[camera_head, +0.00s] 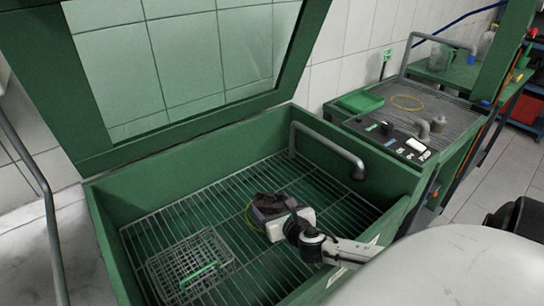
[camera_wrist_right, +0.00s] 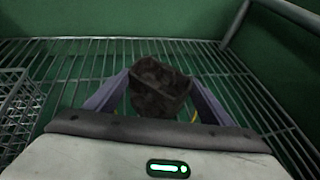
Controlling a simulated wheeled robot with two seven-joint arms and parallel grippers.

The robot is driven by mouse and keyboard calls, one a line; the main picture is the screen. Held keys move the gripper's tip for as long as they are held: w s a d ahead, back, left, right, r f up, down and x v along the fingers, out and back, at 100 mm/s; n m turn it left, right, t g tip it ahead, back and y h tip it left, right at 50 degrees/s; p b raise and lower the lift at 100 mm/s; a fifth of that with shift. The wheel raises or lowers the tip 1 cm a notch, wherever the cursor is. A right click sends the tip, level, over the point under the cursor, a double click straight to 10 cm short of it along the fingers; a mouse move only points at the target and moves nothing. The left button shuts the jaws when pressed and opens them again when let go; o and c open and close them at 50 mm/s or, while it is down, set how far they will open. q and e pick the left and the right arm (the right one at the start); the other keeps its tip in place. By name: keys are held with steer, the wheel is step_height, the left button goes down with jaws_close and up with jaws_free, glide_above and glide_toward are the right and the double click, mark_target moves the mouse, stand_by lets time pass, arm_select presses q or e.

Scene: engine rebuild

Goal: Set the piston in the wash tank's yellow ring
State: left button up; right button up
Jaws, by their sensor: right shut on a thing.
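The piston (camera_wrist_right: 158,88) is a dark, dirty brown lump between the purple-grey fingers of my right gripper (camera_wrist_right: 156,100) in the right wrist view. In the head view the piston (camera_head: 268,199) shows dark at the tip of my right gripper (camera_head: 270,208), which is shut on it over the wash tank's rack. A piece of the tank's yellow ring (camera_head: 251,217) shows just left of the gripper; the gripper and piston hide the rest. I cannot tell whether the piston touches the rack. My left gripper is not in view.
The green wash tank (camera_head: 140,203) has its lid (camera_head: 320,40) raised. A wire basket with a green handle (camera_head: 190,265) sits at the rack's front left. A grey pipe (camera_head: 325,138) bends over the back right. Another yellow ring (camera_head: 407,103) lies on the right-hand bench.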

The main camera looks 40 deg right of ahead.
steer(key=shift+w, duration=0.1)
steer(key=o, duration=1.4)
steer(key=shift+r, duration=0.1)
steer(key=shift+s+a, duration=0.1)
steer(key=shift+s, duration=0.25)
steer(key=v, duration=0.7)
